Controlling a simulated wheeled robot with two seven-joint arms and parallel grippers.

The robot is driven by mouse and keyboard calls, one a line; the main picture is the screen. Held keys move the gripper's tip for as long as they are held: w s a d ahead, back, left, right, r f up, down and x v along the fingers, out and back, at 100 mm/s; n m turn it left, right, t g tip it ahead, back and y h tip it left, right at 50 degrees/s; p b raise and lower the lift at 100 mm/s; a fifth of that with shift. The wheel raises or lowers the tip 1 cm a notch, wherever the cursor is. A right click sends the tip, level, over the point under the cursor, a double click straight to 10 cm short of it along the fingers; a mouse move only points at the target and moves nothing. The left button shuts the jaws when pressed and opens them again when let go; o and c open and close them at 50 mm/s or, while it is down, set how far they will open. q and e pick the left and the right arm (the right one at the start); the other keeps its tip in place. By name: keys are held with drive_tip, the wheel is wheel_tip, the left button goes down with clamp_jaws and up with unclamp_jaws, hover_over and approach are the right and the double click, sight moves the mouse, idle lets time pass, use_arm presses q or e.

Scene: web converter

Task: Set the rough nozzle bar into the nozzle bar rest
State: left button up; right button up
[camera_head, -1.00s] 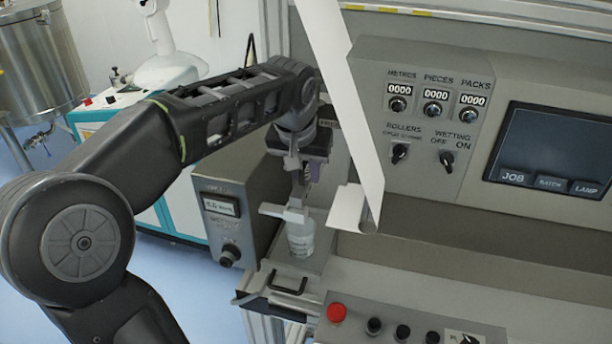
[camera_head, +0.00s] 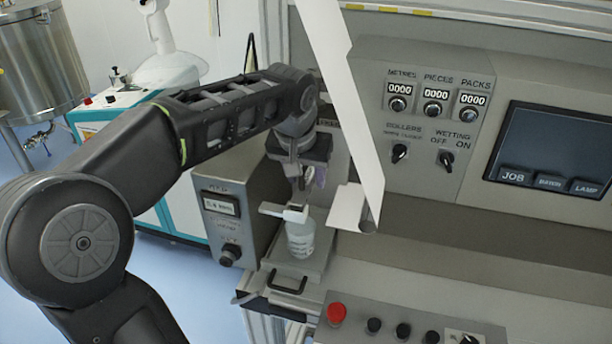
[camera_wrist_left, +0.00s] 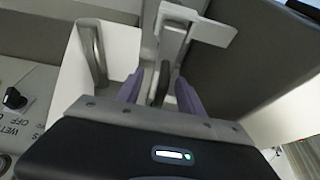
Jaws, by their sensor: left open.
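My left gripper (camera_head: 308,180) points down over the left end of the machine, just above a pale grey bar-like piece (camera_head: 284,212) at the top of a clear bottle (camera_head: 300,240). In the left wrist view its two purple fingers (camera_wrist_left: 159,90) stand apart, with a dark upright part (camera_wrist_left: 161,80) between them. I cannot tell whether they touch it. The pale piece (camera_wrist_left: 208,30) lies beyond the fingertips there. I cannot tell surely which part is the rough nozzle bar or its rest. My right gripper is not in view.
A white paper web (camera_head: 345,110) hangs close to the right of the gripper. A grey meter box (camera_head: 228,212) stands to the left. A tray with a black handle (camera_head: 288,284) and a button panel (camera_head: 405,325) are in front.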

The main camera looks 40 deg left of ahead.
use_arm(q)
drive_tip(key=v, duration=1.1)
drive_tip(key=shift+r+b, duration=0.25)
drive_tip(key=shift+b, duration=0.1)
drive_tip(key=shift+s+d, duration=0.1)
drive_tip(key=shift+s, duration=0.1)
